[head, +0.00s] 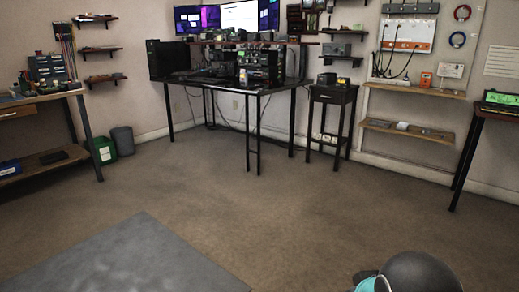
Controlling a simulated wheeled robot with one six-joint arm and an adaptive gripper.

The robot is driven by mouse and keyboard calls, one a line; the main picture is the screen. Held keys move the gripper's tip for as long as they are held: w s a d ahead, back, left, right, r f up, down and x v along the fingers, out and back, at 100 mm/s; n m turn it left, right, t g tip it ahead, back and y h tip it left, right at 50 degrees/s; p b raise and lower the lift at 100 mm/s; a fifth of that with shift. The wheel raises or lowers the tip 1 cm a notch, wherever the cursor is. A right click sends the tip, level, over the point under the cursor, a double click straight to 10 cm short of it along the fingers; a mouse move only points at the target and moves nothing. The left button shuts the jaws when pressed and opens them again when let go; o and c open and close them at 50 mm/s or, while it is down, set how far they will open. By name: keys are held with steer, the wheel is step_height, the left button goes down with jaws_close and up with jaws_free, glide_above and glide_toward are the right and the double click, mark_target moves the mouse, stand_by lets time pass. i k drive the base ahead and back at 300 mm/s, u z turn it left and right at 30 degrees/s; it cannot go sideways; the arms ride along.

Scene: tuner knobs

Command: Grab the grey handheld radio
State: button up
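I cannot make out a grey handheld radio for certain at this distance. Small electronic items stand on the black corner desk (262,91) at the back and on the small black side table (333,95) right of it. A small dark device (327,79) sits on that side table; I cannot tell what it is. A small orange device (425,80) stands on the upper wooden wall shelf at the right. My gripper is not in view; only a rounded dark and teal part, likely of my arm, shows at the bottom right.
Another table (497,108) is at the right edge. Wooden shelves (413,88) line the right wall. The brown floor (255,205) between is clear, with a grey mat (135,262) in front.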

mark_target(244, 76)
steer(key=z, duration=0.3)
steer(key=i, duration=2.1)
steer(key=u, duration=0.35)
steer(key=i, duration=2.25)
steer(key=u, duration=1.2)
steer(key=i, duration=0.9)
steer(key=u, duration=0.3)
